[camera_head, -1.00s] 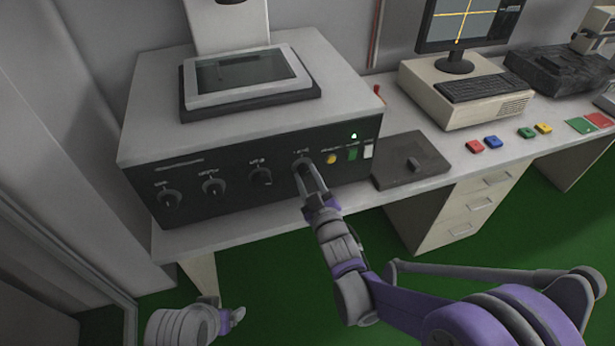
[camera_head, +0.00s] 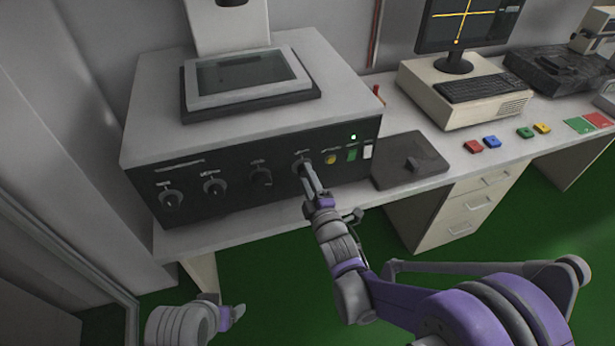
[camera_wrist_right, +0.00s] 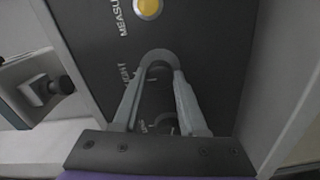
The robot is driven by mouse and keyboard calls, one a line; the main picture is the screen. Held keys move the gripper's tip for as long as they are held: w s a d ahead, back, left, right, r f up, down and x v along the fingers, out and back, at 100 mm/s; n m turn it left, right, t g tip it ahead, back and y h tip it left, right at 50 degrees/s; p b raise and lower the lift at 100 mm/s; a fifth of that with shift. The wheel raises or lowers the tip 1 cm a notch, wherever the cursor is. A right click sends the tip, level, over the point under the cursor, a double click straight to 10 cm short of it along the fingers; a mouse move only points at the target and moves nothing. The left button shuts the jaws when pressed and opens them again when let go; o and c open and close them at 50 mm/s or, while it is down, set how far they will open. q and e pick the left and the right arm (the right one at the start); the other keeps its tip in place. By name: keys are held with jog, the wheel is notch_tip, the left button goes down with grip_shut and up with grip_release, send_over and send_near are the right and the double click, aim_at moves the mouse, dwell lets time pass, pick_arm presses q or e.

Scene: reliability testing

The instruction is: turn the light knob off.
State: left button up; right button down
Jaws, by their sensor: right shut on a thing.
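The light knob (camera_head: 302,163) is the rightmost of several dark round knobs on the black front panel of a grey machine (camera_head: 285,190). My right gripper (camera_head: 306,170) is shut on the light knob, its fingers reaching up to it from below right. In the right wrist view the right gripper (camera_wrist_right: 160,72) has its two grey fingers converging at the knob, beside the partly hidden "LIGHT" label. The fingers hide much of the knob, so its pointer setting cannot be read. My left gripper (camera_head: 234,312) hangs low at the bottom left, away from the machine; its opening is unclear.
A yellow button (camera_head: 330,159), a lit green lamp (camera_head: 353,137) and green and white switches sit right of the knob. A dark box (camera_head: 411,160) with a small raised block stands right of the machine. Open floor lies in front of the table.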

jog(key=shift+n, duration=0.5)
jog(key=shift+c, duration=2.2)
grip_release()
jog(key=v, duration=1)
jog(key=shift+s+d, duration=0.15)
jog(key=shift+s, duration=0.25)
